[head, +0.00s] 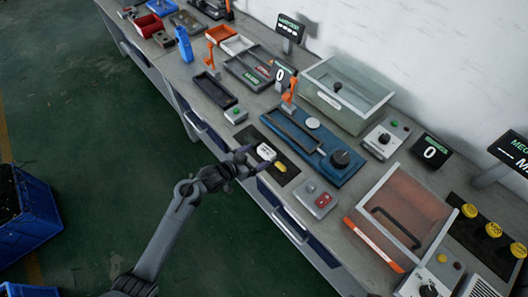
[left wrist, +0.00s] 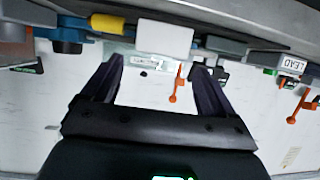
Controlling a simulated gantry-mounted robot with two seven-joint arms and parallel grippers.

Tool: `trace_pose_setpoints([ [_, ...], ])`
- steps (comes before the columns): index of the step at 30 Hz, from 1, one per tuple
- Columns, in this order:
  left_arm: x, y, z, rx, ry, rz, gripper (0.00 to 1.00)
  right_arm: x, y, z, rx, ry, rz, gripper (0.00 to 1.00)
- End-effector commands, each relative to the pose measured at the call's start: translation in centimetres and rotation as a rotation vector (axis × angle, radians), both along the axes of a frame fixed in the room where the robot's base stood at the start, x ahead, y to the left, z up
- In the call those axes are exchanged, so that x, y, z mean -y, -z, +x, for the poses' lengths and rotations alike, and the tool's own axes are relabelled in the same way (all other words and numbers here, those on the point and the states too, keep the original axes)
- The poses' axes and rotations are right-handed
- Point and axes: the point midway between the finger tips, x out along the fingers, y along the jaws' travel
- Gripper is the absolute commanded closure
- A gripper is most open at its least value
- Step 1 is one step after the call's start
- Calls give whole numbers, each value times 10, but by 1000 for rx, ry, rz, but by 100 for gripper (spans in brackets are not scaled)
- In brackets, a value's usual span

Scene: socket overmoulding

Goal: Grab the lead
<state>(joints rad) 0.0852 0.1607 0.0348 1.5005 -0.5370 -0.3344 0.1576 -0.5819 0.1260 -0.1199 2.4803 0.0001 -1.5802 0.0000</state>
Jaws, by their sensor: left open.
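A dark mat (head: 258,142) near the bench's front edge carries a white block (head: 266,152) and a yellow piece (head: 280,167). I cannot tell for sure which of them is the lead. My left gripper (head: 246,156) is open beside the white block, on its bench-front side, and nothing shows between its fingers. In the left wrist view the white block (left wrist: 165,37) is just beyond and between the open fingertips (left wrist: 158,64). There the yellow piece (left wrist: 107,22) is to its left. My right gripper is not in view.
A blue fixture (head: 310,150) with a dark lever lies behind the mat. A button box (head: 318,199) is to the right, and a dark tray (head: 209,91) to the left. A clear-lidded box (head: 345,90) stands behind. The green floor (head: 110,120) in front is mostly free.

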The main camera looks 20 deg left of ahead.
Motion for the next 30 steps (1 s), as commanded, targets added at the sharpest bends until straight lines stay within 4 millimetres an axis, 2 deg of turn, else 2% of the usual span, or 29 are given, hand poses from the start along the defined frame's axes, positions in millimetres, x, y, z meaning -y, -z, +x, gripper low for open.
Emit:
trace_pose_setpoints([
  [5,4,5,9,0,1,-2,13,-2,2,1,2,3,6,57],
  [15,19,23,41,-1,1,-1,13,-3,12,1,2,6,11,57],
  [24,20,24,44,-1,0,0,13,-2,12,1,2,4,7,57],
  [26,20,24,44,-1,0,0,19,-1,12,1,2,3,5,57],
  [30,20,24,44,-1,0,0,40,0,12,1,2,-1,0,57],
])
